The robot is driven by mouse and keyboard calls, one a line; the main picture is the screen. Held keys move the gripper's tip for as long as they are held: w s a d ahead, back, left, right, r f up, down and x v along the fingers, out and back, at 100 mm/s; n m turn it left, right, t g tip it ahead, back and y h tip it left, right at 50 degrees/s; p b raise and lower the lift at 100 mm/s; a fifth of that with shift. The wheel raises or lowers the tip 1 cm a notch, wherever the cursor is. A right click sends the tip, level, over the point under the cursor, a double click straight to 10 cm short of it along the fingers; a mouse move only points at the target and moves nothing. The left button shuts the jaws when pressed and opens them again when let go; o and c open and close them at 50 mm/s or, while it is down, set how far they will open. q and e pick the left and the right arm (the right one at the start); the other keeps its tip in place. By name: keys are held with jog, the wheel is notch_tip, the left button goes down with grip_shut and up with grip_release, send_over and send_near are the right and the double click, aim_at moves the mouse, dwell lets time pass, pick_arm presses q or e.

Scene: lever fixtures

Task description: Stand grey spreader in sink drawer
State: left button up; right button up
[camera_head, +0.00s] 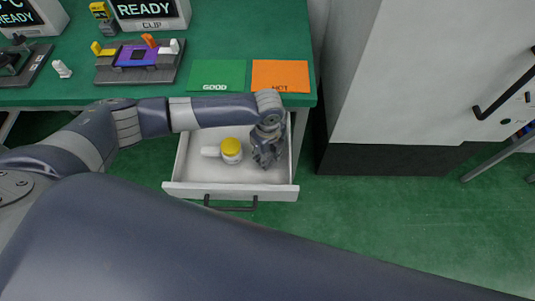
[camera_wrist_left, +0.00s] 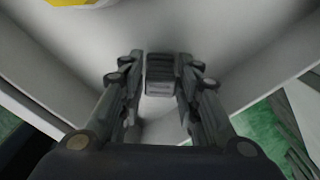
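The open white drawer (camera_head: 192,183) juts out below the green bench. My left gripper (camera_head: 266,160) points down inside its right part. In the left wrist view, a dark grey ridged piece, the grey spreader (camera_wrist_left: 161,73), sits between the two fingertips of my left gripper (camera_wrist_left: 161,65). It fills most of the gap and the gripper looks shut on it. In the head view the gripper hides the spreader. Whether its lower end touches the drawer floor cannot be told. My right gripper is not in view.
A yellow-topped white item (camera_head: 231,150) lies in the drawer, left of my gripper. Above are a green GOOD mat (camera_head: 217,75), an orange mat (camera_head: 280,76) and a fixture (camera_head: 139,62) on the bench. A white cabinet (camera_head: 400,75) stands at the right.

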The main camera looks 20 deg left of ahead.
pick_arm(q)
jog(key=shift+r, duration=0.25)
notch_tip(320, 180, up, 12)
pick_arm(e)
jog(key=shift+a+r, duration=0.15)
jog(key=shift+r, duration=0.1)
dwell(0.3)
pick_arm(q)
jog(key=shift+s+f, duration=0.1)
jog(key=shift+f, duration=0.05)
dwell(0.4)
